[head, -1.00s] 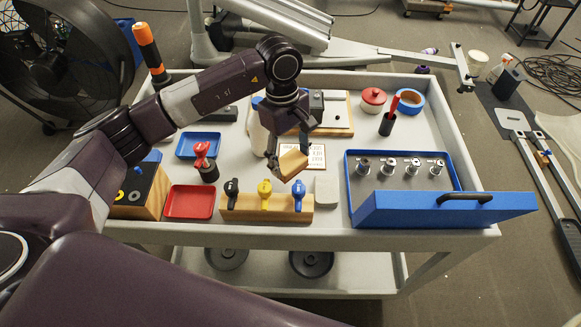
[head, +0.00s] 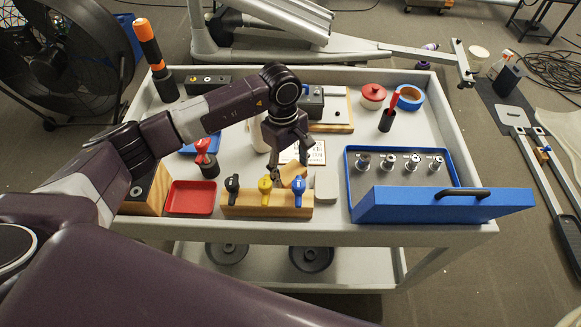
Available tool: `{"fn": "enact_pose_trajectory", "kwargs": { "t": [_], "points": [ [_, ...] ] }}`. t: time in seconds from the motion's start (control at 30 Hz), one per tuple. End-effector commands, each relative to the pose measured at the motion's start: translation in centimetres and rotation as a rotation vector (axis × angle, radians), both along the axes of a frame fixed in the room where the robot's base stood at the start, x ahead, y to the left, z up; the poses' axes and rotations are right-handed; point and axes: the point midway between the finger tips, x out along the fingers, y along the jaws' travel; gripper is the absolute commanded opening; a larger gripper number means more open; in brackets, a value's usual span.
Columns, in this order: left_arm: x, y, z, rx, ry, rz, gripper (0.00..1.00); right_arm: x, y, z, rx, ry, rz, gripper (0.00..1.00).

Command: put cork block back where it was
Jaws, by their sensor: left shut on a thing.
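The cork block (head: 293,170) is tan and tilted. It is in my left gripper (head: 289,163), whose fingers are shut on it from both sides. The block is low over the cart top, just behind the wooden rack (head: 240,204) with black, yellow and blue knobs. The rack and the blue knob hide its lower part, so I cannot tell whether it touches the surface. A white card with print (head: 316,153) lies behind it. My right gripper is not in view.
A pale grey block (head: 326,187) stands right of the rack. The open blue drawer box (head: 440,205) with several metal sockets is further right. A red tray (head: 191,198) lies left of the rack. A red-handled black holder (head: 208,163) stands behind the tray.

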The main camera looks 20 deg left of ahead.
Motion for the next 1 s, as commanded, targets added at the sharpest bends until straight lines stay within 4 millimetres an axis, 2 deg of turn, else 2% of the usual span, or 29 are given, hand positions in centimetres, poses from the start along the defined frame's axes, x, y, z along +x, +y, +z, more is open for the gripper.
{"fn": "enact_pose_trajectory", "kwargs": {
  "t": [0.07,0.1,0.17,0.47,0.6,0.67,1.0],
  "points": [
    [0.0,0.0,-0.3,0.0,-0.001,0.0,0.37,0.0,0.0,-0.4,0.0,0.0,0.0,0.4],
    [0.0,0.0,-0.2,0.0,-0.001,0.0,0.62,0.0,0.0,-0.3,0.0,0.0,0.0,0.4],
    [0.0,0.0,-0.2,0.0,0.0,0.0,0.67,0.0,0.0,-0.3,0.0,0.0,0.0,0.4],
    [0.0,0.0,0.0,0.0,-0.001,0.0,0.67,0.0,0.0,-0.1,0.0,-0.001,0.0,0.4],
    [0.0,0.0,0.9,-0.001,0.0,0.0,0.67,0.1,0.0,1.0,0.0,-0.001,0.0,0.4],
    [0.3,0.1,1.4,-0.001,-0.006,0.001,0.67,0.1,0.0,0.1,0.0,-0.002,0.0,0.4],
    [0.7,1.0,8.8,0.0,-0.006,0.001,0.67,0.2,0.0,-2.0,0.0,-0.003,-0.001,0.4]
  ]
}}
